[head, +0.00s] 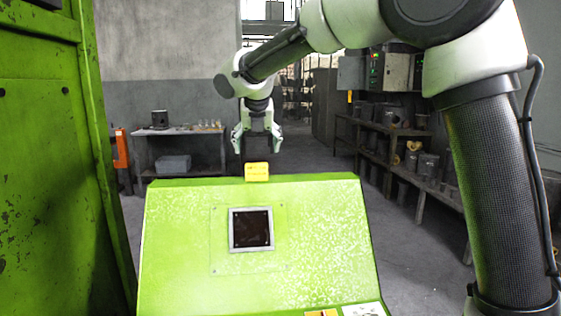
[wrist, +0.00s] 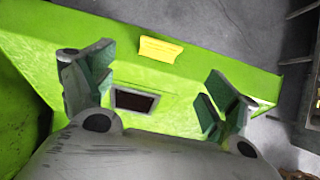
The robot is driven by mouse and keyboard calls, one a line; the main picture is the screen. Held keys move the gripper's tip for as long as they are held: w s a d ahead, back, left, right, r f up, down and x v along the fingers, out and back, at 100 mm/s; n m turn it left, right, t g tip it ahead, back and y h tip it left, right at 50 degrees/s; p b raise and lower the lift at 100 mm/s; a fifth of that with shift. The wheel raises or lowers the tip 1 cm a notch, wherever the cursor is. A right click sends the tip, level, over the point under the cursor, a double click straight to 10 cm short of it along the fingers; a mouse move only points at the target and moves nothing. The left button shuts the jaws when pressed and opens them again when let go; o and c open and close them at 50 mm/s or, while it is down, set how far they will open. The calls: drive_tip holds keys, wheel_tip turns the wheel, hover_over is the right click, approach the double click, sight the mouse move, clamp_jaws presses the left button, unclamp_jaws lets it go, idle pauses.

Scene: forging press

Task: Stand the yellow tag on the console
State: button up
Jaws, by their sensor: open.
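The yellow tag (head: 257,172) stands upright at the top back edge of the green console (head: 180,255), near the middle of that edge. In the wrist view the tag (wrist: 160,49) shows on the console's (wrist: 210,65) edge, beyond the fingers. My gripper (head: 257,146) is open and empty, just above the tag in the head view. In the wrist view its two fingers (wrist: 155,95) are spread wide, and nothing is between them. The tag's underside is hidden, so its contact with the console top cannot be seen closely.
A dark square screen (head: 251,229) is set in the console's sloping face. A tall green press frame (head: 45,150) stands close on the left. Workbenches with metal parts (head: 395,125) are at the back right, and a table (head: 180,132) is at the back left. Grey floor lies between.

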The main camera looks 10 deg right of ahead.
drive_tip(key=s+d+r+m+g, duration=0.1)
drive_tip(key=s+d+m, duration=0.65)
drive_tip(key=d, duration=0.35)
drive_tip(key=s+d+m, duration=0.6)
drive_tip(key=d+m, duration=0.2)
drive_tip(key=d, duration=0.3)
drive_tip(key=s+d+f+m, duration=0.3)
drive_tip(key=s+m, duration=0.3)
drive_tip(key=s, duration=0.2)
drive_tip(key=s+d+f+m+g, duration=0.1)
drive_tip(key=s+d+f+m, duration=0.2)
drive_tip(key=s+m, duration=0.4)
drive_tip(key=s+d+f+m, duration=0.4)
drive_tip(key=s+m, duration=0.3)
drive_tip(key=s, duration=0.2)
drive_tip(key=shift+d, duration=0.6)
drive_tip(key=shift+m, duration=0.25)
